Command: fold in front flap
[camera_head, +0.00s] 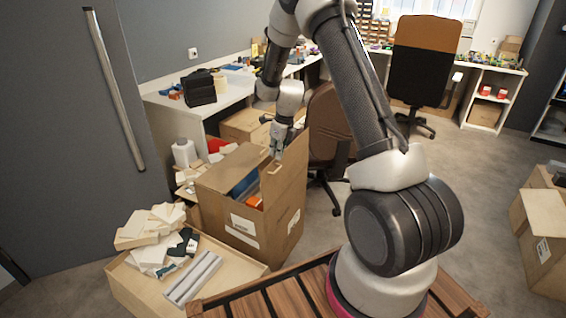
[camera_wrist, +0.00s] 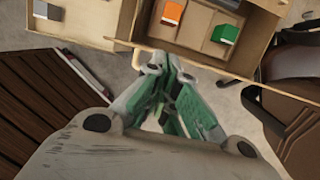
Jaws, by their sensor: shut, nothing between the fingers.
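The carton (camera_head: 222,205) stands open in the middle of the head view. One tall flap (camera_head: 290,180) stands upright on its right side, and another panel (camera_head: 225,170) lies across the left of its top. Blue and orange items show in its opening. In the wrist view the carton's edge (camera_wrist: 205,64) runs across the top, with an orange box (camera_wrist: 173,12) and a green box (camera_wrist: 225,33) inside. My gripper (camera_head: 277,153) is shut and empty, close to the upright flap's top edge. It also shows in the wrist view (camera_wrist: 170,68). Whether it touches the flap I cannot tell.
A low open carton (camera_head: 225,262) with white boxes stands front left, beside a slatted wooden surface (camera_head: 270,300). A brown chair (camera_head: 328,120) stands close behind the carton. Another carton (camera_head: 542,225) stands far right. Floor is free between it and my arm.

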